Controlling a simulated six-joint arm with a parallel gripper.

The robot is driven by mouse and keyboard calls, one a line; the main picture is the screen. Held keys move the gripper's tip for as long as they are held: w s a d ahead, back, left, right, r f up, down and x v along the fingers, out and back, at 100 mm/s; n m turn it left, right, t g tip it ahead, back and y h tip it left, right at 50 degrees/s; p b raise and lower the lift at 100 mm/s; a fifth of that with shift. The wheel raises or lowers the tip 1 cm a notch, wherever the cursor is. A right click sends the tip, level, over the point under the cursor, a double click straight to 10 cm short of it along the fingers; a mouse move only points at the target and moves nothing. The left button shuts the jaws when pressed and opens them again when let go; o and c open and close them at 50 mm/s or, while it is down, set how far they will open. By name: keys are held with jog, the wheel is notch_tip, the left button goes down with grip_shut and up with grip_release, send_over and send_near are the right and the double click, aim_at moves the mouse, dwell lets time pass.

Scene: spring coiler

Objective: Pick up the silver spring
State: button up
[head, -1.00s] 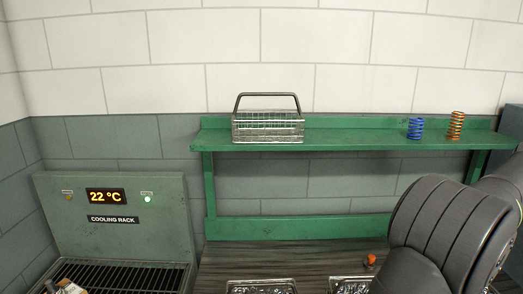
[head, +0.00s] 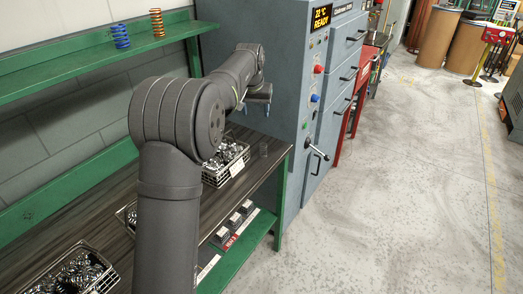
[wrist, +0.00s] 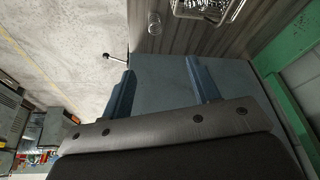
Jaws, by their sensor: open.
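A small silver spring (head: 263,150) stands on the bench near its right end, beside a wire basket. In the wrist view a small upright silver coil, which looks like this spring (wrist: 154,22), stands on the bench ahead of my fingertips and apart from them. My gripper (head: 259,100) is above the right end of the bench with its blue fingers downward. In the wrist view my gripper (wrist: 160,66) is open, with nothing between its fingers.
A wire basket (head: 224,164) of shiny metal parts is close to the spring. A blue-grey machine cabinet (head: 284,70) stands just right of the bench. A blue spring (head: 120,37) and a copper spring (head: 157,22) stand on the green shelf (head: 85,72).

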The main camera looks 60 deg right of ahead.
aim_at(264, 146)
jog(key=d+f+n, duration=0.1)
jog(key=d+f, duration=0.1)
jog(key=f, duration=0.4)
jog(key=d+f+n+t, duration=0.1)
jog(key=d+f, duration=0.2)
jog(key=f, duration=0.2)
jog(key=d+f+n, duration=0.1)
jog(key=d+f, duration=0.1)
jog(key=f, duration=0.4)
jog(key=shift+w+d+f+n, duration=0.1)
jog(key=shift+d+f+n, duration=0.1)
jog(key=shift+f+n, duration=0.15)
jog(key=shift+w+a+x, duration=0.1)
jog(key=shift+w+x, duration=0.05)
jog(key=shift+x, duration=0.7)
jog(key=shift+w+a+x, duration=0.1)
jog(key=shift+x, duration=0.75)
jog(key=shift+w+a+x, duration=0.1)
jog(key=shift+w+x, duration=0.05)
jog(key=shift+x, duration=0.65)
jog(key=c, duration=1.1)
jog(key=shift+o, duration=0.2)
